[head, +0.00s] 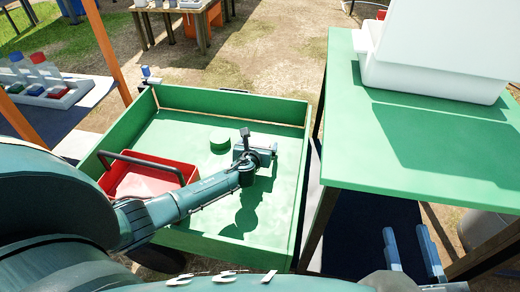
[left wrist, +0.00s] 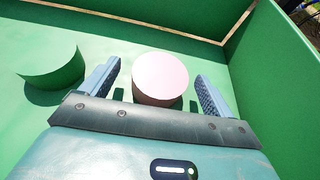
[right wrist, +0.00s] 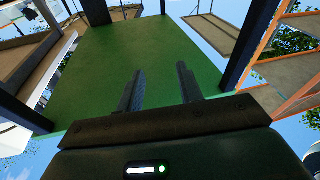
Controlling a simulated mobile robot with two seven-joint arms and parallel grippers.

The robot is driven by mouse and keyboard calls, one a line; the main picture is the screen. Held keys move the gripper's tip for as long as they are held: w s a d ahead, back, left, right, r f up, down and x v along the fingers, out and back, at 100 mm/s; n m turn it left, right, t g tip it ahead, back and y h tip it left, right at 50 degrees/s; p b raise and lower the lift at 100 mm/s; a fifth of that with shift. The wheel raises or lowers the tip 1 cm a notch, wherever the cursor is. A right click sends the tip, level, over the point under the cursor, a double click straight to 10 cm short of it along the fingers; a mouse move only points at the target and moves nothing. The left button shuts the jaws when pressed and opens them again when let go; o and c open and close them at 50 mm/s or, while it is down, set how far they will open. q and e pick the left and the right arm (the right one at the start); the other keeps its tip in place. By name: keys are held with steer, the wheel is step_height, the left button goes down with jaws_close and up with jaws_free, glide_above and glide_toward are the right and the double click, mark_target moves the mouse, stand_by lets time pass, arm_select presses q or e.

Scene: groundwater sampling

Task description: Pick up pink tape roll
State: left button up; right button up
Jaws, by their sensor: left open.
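The pink tape roll (left wrist: 160,72) shows in the left wrist view as a pale pink round disc inside the green cart bed (head: 180,125). My left gripper (left wrist: 158,78) is open, with one finger on each side of the roll and gaps showing on both sides. In the head view my left gripper (head: 258,148) is low in the bed, and I cannot make out the roll there. My right gripper (head: 410,248) is open and empty at the lower right, and it shows also in the right wrist view (right wrist: 160,75).
A red caddy (head: 145,182) with a dark handle lies at the bed's left. The bed has raised walls. A green table (head: 420,150) bears a white container (head: 435,70).

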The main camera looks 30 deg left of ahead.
mark_target(261, 142)
arm_select(q)
steer(key=b+x, duration=0.1)
steer(key=x, duration=0.1)
steer(key=b+x, duration=0.1)
steer(key=x, duration=0.1)
steer(key=shift+s+d+f, duration=0.1)
steer(key=shift+d+f, duration=0.05)
steer(key=shift+f, duration=0.1)
steer(key=shift+w+b, duration=0.25)
steer(key=shift+b, duration=0.05)
steer(key=shift+r, duration=0.1)
steer(key=c, duration=1.1)
